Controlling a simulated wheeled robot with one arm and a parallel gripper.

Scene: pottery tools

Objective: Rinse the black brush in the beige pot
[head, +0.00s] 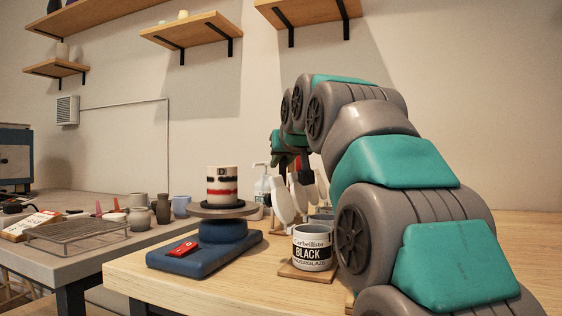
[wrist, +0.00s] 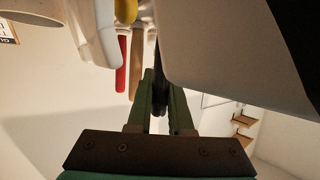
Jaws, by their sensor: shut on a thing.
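My gripper (head: 292,166) is above the wooden table, beyond the glaze pot and to the right of the turntable. It is shut, and in the wrist view its green fingers (wrist: 160,92) close on a thin dark handle, the black brush (wrist: 158,98). The brush's tip is hidden in both views. A large pale surface (wrist: 235,50) fills the upper right of the wrist view, close to the fingers; I cannot tell whether it is the beige pot. No beige rinsing pot can be clearly picked out in the head view.
A white pot labelled BLACK (head: 312,248) stands on a wooden coaster. A striped cup (head: 222,185) sits on the turntable above a blue base (head: 205,254). Pale rounded shapes (head: 284,205) crowd below my gripper. Red (wrist: 121,68) and tan (wrist: 136,65) handles are near the fingers. The table front is clear.

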